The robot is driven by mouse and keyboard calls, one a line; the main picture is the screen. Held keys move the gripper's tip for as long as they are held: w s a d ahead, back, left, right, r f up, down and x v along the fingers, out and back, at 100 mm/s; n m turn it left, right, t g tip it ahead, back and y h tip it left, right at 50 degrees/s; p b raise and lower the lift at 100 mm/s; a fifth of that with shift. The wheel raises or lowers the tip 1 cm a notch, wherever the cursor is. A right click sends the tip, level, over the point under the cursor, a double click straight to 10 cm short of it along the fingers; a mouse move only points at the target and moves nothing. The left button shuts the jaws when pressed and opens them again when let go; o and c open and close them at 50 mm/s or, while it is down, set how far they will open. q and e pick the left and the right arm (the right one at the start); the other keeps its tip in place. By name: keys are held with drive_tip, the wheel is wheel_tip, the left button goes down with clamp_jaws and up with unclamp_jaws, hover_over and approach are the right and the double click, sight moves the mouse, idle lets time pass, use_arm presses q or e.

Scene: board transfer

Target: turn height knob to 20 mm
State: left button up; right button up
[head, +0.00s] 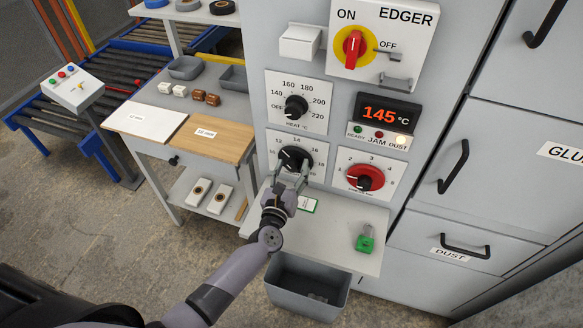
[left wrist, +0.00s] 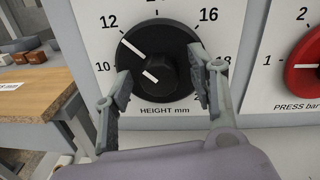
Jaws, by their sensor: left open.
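The height knob (left wrist: 165,62) is black and round on a white dial plate marked HEIGHT mm in the left wrist view. Its white pointer line aims up and left, close to the 12 mark. The 20 mark at the lower right is mostly hidden by a finger. In the head view the knob (head: 296,156) sits below the heat dial. My left gripper (head: 291,180) is open in front of it. In the left wrist view its fingers (left wrist: 163,88) stand on either side of the knob's central grip, apart from it. My right gripper is not in view.
The red pressure knob (head: 365,178) is just right of the height dial, and the heat knob (head: 296,107) is above. A shelf (head: 335,238) with a green-based item (head: 365,240) juts out below. A grey bin (head: 305,288) is under it.

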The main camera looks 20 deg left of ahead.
use_arm(q)
drive_tip(key=shift+c, duration=0.2)
drive_tip(key=c, duration=1.1)
drive_tip(key=shift+c, duration=0.2)
